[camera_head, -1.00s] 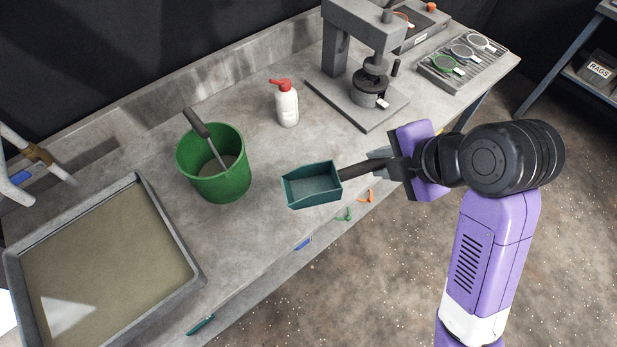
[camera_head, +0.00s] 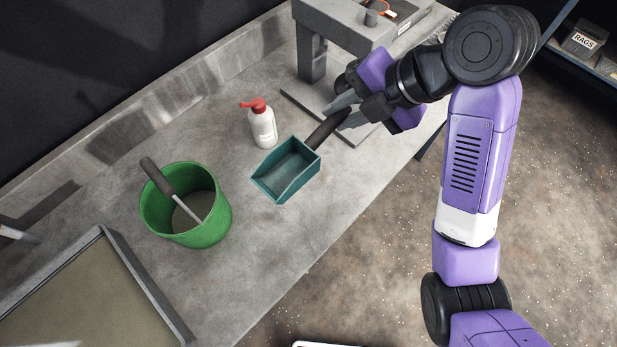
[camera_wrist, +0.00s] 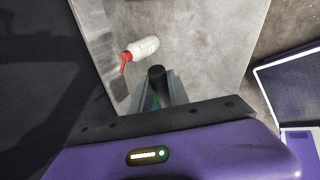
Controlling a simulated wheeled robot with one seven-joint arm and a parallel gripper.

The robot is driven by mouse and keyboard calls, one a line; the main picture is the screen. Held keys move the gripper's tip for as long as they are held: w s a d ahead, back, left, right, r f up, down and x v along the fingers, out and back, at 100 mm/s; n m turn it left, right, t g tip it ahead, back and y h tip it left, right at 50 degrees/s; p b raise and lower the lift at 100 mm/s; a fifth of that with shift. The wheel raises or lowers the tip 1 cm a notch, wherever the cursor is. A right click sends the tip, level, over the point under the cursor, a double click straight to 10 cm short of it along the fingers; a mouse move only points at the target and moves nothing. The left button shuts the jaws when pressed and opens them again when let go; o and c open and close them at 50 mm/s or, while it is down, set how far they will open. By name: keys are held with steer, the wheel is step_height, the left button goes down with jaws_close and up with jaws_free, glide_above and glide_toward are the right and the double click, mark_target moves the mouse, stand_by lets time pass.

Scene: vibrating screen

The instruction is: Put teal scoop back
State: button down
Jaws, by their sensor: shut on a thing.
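The teal scoop (camera_head: 287,170) has an open box-shaped pan and a dark handle (camera_head: 327,129). My gripper (camera_head: 343,113) is shut on the handle and holds the scoop over the bench, its pan pointing down and left in the head view. I cannot tell how high the pan is above the bench. In the wrist view the dark end of the handle (camera_wrist: 157,78) shows between the fingers of my gripper (camera_wrist: 158,92). The pan is mostly hidden there.
A green bucket (camera_head: 213,233) with a dark-handled tool stands left of the scoop. A white bottle with a red top (camera_head: 263,128) stands just behind it. A grey press (camera_head: 340,22) is behind my gripper. A sand-filled tray (camera_head: 150,283) lies at lower left.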

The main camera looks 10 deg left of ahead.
steer(key=shift+f+b, duration=2.3)
steer(key=shift+f, duration=7.1)
steer(key=c, duration=1.3)
jaws_free()
steer(key=shift+f, duration=0.1)
steer(key=shift+o, duration=0.2)
steer(key=p+v, duration=0.3)
steer(key=v, duration=0.9)
